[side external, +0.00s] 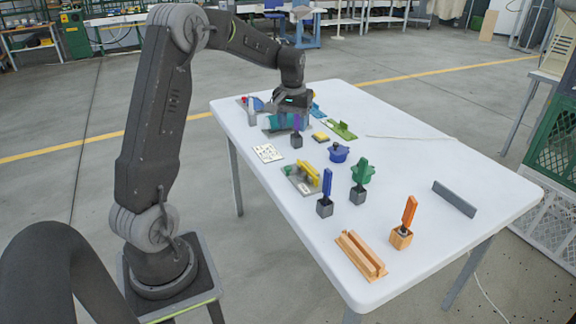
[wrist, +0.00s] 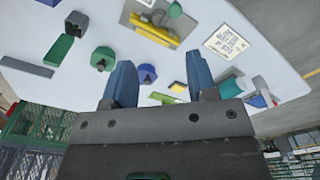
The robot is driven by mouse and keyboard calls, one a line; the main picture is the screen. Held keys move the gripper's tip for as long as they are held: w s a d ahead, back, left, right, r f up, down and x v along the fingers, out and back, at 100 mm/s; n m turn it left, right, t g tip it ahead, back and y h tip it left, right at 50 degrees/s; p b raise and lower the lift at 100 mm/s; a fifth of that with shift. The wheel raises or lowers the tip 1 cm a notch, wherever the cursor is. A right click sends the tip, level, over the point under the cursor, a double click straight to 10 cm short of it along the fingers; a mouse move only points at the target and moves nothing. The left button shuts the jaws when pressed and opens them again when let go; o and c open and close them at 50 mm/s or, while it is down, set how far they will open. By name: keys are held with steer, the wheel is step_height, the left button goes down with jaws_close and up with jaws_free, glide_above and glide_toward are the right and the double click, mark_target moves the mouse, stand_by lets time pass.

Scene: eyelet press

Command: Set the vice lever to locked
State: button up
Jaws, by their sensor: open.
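My gripper (side external: 293,104) is over the far left part of the white table, close above a teal device (side external: 278,122) that may be the vice. In the wrist view my gripper (wrist: 160,62) shows two blue fingers spread apart with nothing held between them. A teal part (wrist: 230,87) shows just right of the right finger and may belong to that device. I cannot make out its lever or setting; my gripper hides part of it.
A blue pot-like knob (side external: 338,154), a yellow block (side external: 320,137) and a green part (side external: 341,131) lie to the right. A printed card (side external: 268,153) and a yellow-barred fixture (side external: 304,177) are nearer. A green knob (side external: 362,174) and orange handle (side external: 408,214) stand further right.

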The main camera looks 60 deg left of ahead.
mark_target(288, 167)
steer(key=shift+n, duration=0.4)
steer(key=a+f, duration=0.1)
steer(key=f, duration=0.4)
steer(key=a+f, duration=0.1)
steer(key=f, duration=0.5)
steer(key=a+f, duration=0.1)
steer(key=f, duration=0.4)
steer(key=shift+w+a+f, duration=0.1)
steer(key=shift+a+f, duration=0.1)
steer(key=shift+f, duration=0.05)
steer(key=shift+c, duration=0.4)
steer(key=c, duration=0.9)
steer(key=shift+o, duration=0.2)
